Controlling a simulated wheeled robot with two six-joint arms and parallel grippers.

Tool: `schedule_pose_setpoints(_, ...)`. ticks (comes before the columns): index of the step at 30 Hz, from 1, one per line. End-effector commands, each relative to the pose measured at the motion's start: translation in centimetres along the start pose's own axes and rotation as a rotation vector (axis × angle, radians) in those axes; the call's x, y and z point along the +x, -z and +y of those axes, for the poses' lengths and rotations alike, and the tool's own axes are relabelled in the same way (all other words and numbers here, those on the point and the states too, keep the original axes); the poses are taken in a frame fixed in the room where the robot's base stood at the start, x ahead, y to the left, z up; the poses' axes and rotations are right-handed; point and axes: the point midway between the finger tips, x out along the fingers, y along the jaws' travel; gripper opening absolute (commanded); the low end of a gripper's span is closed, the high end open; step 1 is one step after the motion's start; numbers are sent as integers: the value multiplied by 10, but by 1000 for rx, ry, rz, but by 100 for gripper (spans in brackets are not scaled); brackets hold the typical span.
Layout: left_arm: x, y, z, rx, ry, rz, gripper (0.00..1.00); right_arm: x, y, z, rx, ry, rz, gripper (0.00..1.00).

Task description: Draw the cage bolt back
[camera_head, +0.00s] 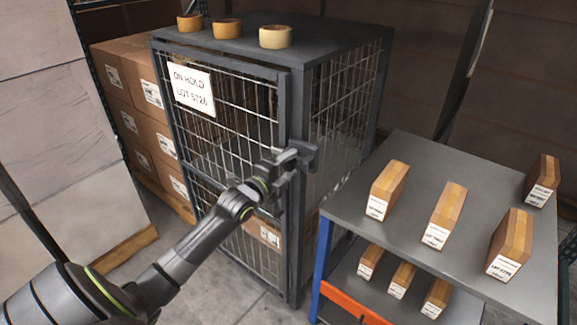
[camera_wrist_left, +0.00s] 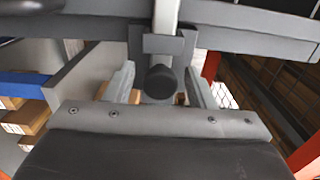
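The cage (camera_head: 335,50) is dark grey with wire mesh, and its door (camera_head: 235,125) carries a sign (camera_head: 192,88) reading "ON HOLD LOT 5726". My left gripper (camera_head: 300,157) is at the door's right edge, about mid-height, and hides most of the bolt there. In the left wrist view, the bolt's dark round knob (camera_wrist_left: 159,83) sits between the two fingers of my left gripper (camera_wrist_left: 160,88). Gaps show on both sides of the knob, so the fingers look open around it. A pale bar (camera_wrist_left: 166,14) runs up from the bolt's bracket. My right gripper is in neither view.
A grey two-level cart (camera_head: 400,150) with several small cartons stands right of the cage. Several tape rolls (camera_head: 226,28) sit on the cage top. Stacked boxes (camera_head: 135,95) stand left of the cage. A carton (camera_head: 262,232) shows low inside the cage.

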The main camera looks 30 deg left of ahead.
Motion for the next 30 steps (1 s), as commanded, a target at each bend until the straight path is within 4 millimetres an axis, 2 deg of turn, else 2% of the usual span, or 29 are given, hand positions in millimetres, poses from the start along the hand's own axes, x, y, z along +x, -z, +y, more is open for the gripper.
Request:
schedule_pose_setpoints(1,0,0,0,0,0,0,45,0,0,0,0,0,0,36)
schedule_pose_setpoints(11,0,0,0,0,0,0,1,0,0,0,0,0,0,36)
schedule_pose_setpoints(17,0,3,0,-1,0,1,0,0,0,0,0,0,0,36)
schedule_pose_setpoints(24,0,36,1,-5,-1,3,0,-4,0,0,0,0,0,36)
schedule_pose_setpoints(30,-1,50,1,-3,-3,1,0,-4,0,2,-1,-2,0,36)
